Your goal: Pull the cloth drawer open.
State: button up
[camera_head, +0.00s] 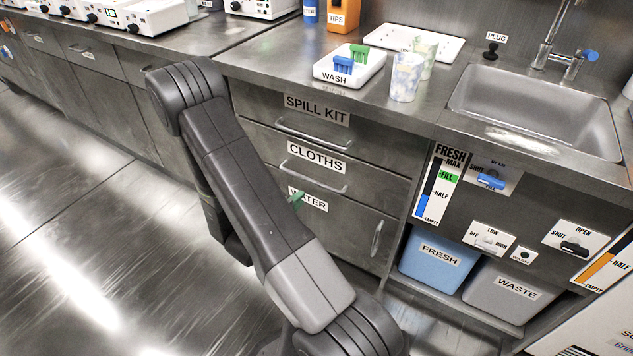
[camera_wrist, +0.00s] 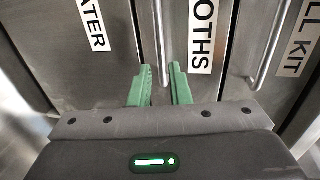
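The cloth drawer (camera_head: 330,208) is the middle front in the cabinet under the counter, labelled CLOTHS (camera_head: 316,158); it looks shut, flush with its neighbours. Its bar handle (camera_head: 315,178) lies under the label. In the wrist view the picture is turned, and the handle (camera_wrist: 158,45) runs down toward the gap between my fingers. My gripper (camera_wrist: 160,82) has two green fingers, open with a narrow gap, pointing at the drawer front. I cannot tell whether the bar is between them. In the head view a green finger (camera_head: 297,198) shows below the handle, over the WATER label; my arm hides the rest.
The SPILL KIT drawer (camera_head: 260,106) is above, with its own handle (camera_head: 300,131). A WATER door (camera_head: 345,232) with an upright handle is below. A blue FRESH bin (camera_head: 437,258) and grey WASTE bin (camera_head: 508,295) stand right. The floor at left is clear.

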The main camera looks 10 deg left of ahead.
aim_at(316, 184)
jog(key=b+x, duration=0.1)
jog(key=x, duration=1)
jog(key=shift+w+d+f+b, duration=0.1)
jog(key=shift+w+b, duration=0.05)
jog(key=shift+b, duration=0.2)
grip_shut()
